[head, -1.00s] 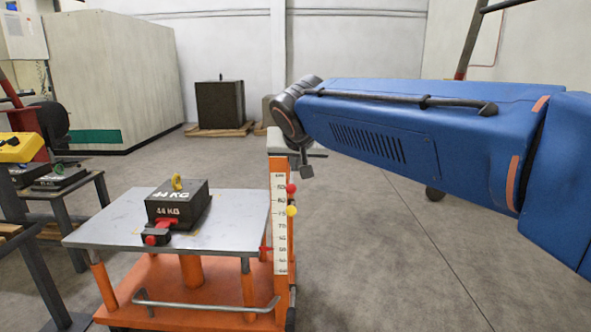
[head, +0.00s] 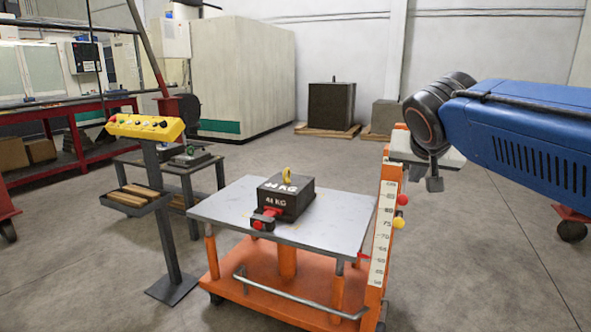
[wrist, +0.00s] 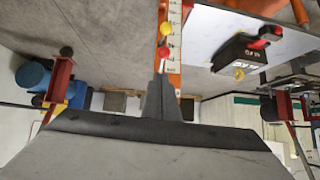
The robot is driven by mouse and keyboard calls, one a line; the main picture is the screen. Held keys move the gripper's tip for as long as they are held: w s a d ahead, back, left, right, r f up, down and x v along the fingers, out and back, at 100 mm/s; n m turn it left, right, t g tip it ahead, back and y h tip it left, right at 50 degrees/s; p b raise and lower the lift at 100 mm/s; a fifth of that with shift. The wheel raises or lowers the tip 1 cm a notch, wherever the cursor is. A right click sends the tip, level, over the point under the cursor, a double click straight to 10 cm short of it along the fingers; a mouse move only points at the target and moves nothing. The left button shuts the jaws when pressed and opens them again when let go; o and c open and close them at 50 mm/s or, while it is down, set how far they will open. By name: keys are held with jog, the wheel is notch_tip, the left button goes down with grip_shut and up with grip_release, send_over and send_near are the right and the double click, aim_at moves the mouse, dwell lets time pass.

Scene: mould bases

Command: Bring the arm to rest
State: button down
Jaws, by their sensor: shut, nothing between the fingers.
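My blue arm (head: 530,135) reaches in from the right in the head view and ends in a dark wrist joint. In the wrist view my gripper (wrist: 160,80) is a narrow grey shape with its fingers shut and nothing between them. It points toward the orange post (wrist: 174,60) of the lift cart, which lies beyond it; I cannot tell the gap. A black block marked 44 KG (head: 286,199), with a yellow ring on top and a red handle, sits on the cart's grey top (head: 335,225), apart from the gripper.
A yellow control box (head: 146,127) on a stand and a dark side table (head: 183,168) are left of the cart. A red workbench (head: 75,113) and a big pale cabinet (head: 245,75) stand behind. The floor (head: 480,270) right of the cart is clear.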

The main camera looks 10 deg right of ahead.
jog(key=s+a+f+n+g+y, duration=0.2)
jog(key=s+a+f+n, duration=0.1)
jog(key=s+f, duration=0.6)
jog(key=s+a+f+n+g+y, duration=0.1)
jog(key=s+a+f+n+y, duration=0.1)
jog(key=s+a+f, duration=0.3)
jog(key=s+f+n, duration=0.1)
jog(key=s+f, duration=0.3)
jog(key=f, duration=0.6)
jog(key=shift+a+f+g+y, duration=0.25)
jog(key=shift+a+g+y, duration=0.05)
jog(key=shift+g+y, duration=0.1)
